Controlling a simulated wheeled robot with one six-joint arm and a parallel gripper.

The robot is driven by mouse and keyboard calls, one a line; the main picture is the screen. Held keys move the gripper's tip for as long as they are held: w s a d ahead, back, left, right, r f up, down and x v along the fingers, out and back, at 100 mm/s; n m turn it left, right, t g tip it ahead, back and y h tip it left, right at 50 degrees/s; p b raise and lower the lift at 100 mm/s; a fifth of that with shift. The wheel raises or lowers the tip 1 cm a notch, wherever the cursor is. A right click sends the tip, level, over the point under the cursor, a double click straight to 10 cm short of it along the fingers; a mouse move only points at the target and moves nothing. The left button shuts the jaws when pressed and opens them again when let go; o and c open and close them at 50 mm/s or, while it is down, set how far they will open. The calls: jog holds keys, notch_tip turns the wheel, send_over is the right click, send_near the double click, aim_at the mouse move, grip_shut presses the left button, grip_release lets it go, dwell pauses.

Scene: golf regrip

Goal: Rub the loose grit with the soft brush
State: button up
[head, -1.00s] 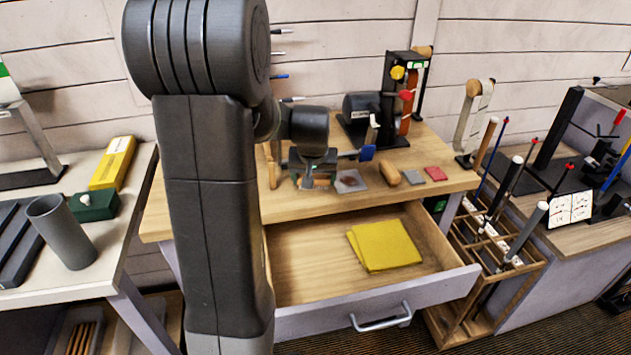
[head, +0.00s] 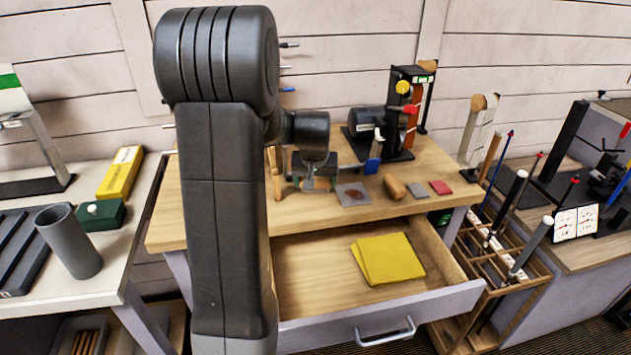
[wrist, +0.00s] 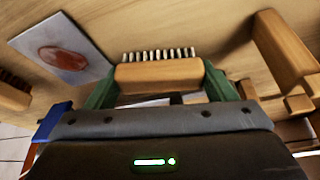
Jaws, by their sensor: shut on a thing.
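My gripper (wrist: 160,88) is shut on a small wooden brush (wrist: 158,73), its green fingers gripping the wooden block at both ends. A row of pale bristles shows along the block's far edge. In the head view my gripper (head: 318,178) hangs over the bench, left of a grey square plate (head: 345,201). The plate also shows at upper left in the wrist view (wrist: 84,33). A reddish-brown patch (wrist: 63,58) lies on it, likely the grit; single grains cannot be made out. The brush is apart from the plate; its height above the bench is unclear.
A rounded wooden block (head: 395,187), a small grey square (head: 416,191) and a red square (head: 440,187) lie right of the plate. A dark machine (head: 372,130) stands behind. Below, an open drawer (head: 320,290) holds yellow cloths (head: 388,260). Wooden pieces (head: 276,178) stand left of the gripper.

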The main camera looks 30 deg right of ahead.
jog(key=shift+r+p, duration=1.85)
jog(key=shift+r, duration=1.1)
jog(key=shift+r+p, duration=1.05)
jog(key=shift+r, duration=0.45)
